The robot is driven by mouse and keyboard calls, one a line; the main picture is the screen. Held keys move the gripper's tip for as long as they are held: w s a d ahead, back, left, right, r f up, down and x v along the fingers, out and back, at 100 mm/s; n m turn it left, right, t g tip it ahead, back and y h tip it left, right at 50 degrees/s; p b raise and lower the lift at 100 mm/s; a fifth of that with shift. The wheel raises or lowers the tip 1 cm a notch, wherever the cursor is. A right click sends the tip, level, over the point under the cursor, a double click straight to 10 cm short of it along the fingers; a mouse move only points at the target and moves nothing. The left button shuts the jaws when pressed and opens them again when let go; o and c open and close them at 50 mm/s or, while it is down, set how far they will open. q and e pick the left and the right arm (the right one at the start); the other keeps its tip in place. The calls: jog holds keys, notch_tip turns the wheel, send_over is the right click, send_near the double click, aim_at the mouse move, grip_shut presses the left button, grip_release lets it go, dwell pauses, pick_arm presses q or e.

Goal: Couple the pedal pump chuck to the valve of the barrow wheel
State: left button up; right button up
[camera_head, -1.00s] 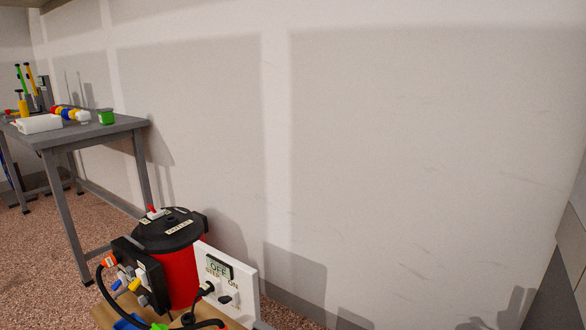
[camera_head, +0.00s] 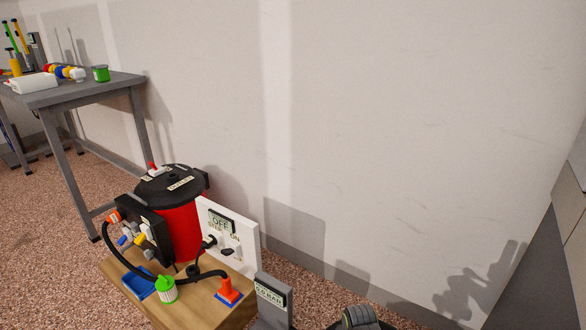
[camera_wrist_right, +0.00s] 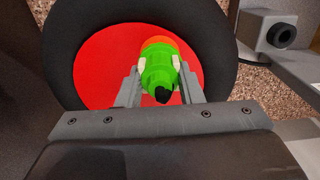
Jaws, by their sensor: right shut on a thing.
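In the right wrist view my right gripper (camera_wrist_right: 160,68) is shut on a bright green chuck (camera_wrist_right: 157,78) with a black stub on its near end. An orange part (camera_wrist_right: 160,43) shows just beyond the chuck's far end. I cannot tell whether it belongs to the chuck or the wheel. Behind it is the barrow wheel, with a red hub disc (camera_wrist_right: 105,65) and a black tyre (camera_wrist_right: 68,35). The chuck lies in front of the hub. The valve cannot be made out, and I cannot tell whether the chuck touches it. My left gripper is in neither view.
A wooden box (camera_head: 205,315) carries a green-and-white item (camera_head: 167,290), an orange cone (camera_head: 229,291) and a blue tray (camera_head: 138,284). Behind stand a red drum (camera_head: 179,228) and a white switch panel (camera_head: 246,234). A grey gauge box (camera_head: 271,306) reads BAR. A workbench (camera_head: 85,91) stands left.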

jog(key=shift+s+f, duration=0.1)
jog(key=shift+f, duration=0.05)
jog(key=shift+m+p, duration=0.3)
jog(key=shift+m, duration=0.2)
jog(key=m+p, duration=0.1)
jog(key=m, duration=0.3)
jog(key=shift+f+m+p, duration=0.1)
jog(key=shift+m+p, duration=0.2)
jog(key=shift+m, duration=0.2)
jog(key=shift+s+f, duration=0.15)
grip_shut()
